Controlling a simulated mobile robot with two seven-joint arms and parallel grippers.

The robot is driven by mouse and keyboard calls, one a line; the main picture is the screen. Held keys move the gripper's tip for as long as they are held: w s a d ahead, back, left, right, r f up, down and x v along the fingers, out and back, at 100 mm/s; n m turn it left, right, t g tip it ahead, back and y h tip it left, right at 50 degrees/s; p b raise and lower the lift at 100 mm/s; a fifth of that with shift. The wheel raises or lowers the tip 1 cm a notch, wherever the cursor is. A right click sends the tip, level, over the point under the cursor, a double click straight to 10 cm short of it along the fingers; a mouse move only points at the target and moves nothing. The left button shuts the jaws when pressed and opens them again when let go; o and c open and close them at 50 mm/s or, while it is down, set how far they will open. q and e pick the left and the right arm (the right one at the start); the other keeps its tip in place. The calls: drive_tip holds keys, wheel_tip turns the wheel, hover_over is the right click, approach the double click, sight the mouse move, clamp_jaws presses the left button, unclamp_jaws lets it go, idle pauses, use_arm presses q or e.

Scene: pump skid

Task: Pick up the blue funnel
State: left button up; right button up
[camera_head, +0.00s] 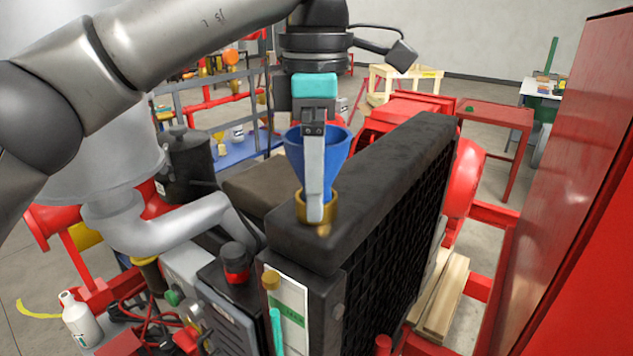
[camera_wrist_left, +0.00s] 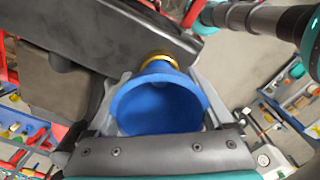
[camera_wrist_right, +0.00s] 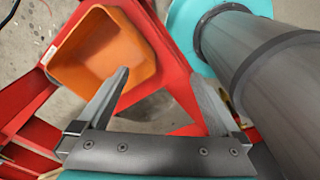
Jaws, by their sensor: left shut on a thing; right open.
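The blue funnel (camera_head: 336,152) is upright, with its wide mouth up and its spout down at the brass filler neck (camera_head: 330,206) on top of the black radiator (camera_head: 370,175). My left gripper (camera_head: 316,214) comes down from above and is shut on the funnel, one finger on its near side. The left wrist view looks into the funnel's bowl (camera_wrist_left: 158,104), with a finger on each side and the brass neck beyond. The spout's tip is hidden. My right gripper (camera_wrist_right: 155,85) is open and empty, away from the funnel and outside the head view.
A tall red cabinet (camera_head: 570,190) stands on the right. A white bottle (camera_head: 80,318), red cables and a control box (camera_head: 235,310) are at the lower left. In the right wrist view an orange bin (camera_wrist_right: 95,50) sits by a red frame, near my right fingers.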

use_arm(q)
drive_tip(key=shift+r, duration=0.6)
wheel_tip(320, 180, up, 7)
drive_tip(key=shift+f+p, duration=0.1)
drive_tip(key=shift+p, duration=0.55)
wheel_tip(320, 180, up, 12)
drive_tip(key=p, duration=0.5)
use_arm(e)
wheel_tip(320, 180, up, 6)
drive_tip(key=shift+r, duration=0.2)
